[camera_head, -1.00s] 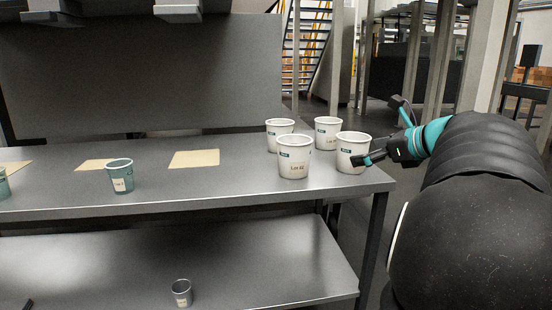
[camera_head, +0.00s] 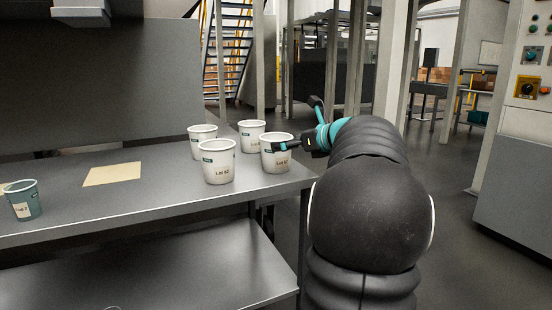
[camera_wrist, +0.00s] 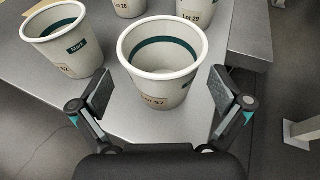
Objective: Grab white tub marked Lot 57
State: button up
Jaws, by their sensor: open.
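The white tub marked Lot 57 (camera_wrist: 160,85) stands upright on the table, in the middle of the wrist view, its label facing me. In the head view it is the rightmost white tub (camera_head: 274,161), near the table's right end, with a finger across its upper part. My gripper (camera_wrist: 164,97) is open, with one finger on each side of the tub's near part.
A white tub marked Lot 52 (camera_head: 218,165) stands close on the left. Two more white tubs (camera_head: 202,144) (camera_head: 252,136) stand behind. A teal cup (camera_head: 24,205) and a tan mat (camera_head: 113,174) are farther left. The table's right edge is close; open floor lies beyond.

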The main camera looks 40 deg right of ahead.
jog(key=x, duration=0.5)
jog(key=shift+f+b, duration=0.1)
jog(key=shift+b, duration=0.25)
jog(key=c, duration=0.9)
